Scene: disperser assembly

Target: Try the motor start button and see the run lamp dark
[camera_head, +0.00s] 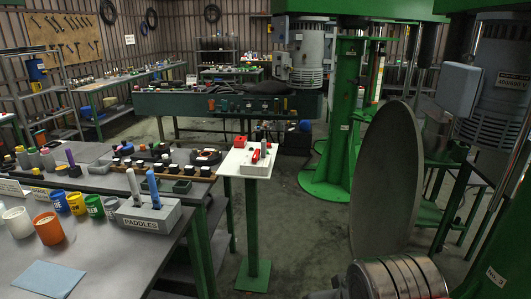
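A small white-topped stand (235,168) on a green post is in the middle of the head view. On it are a red block (240,142), a red-handled item (256,157) and a light grey block (257,168). They are too small to tell whether any is a start button or a run lamp; I see no clearly lit lamp. A grey motor (306,55) hangs by the green machine column at the back. A second grey motor (497,90) with a label and a grey box on its side is at the right. My gripper is not in view.
A grey bench (90,262) at left holds cups, bottles and a paddle block (148,214). A large upright grey disc (388,180) and a ribbed metal cylinder (395,278) stand at front right. Floor (305,235) shows between the stand and disc.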

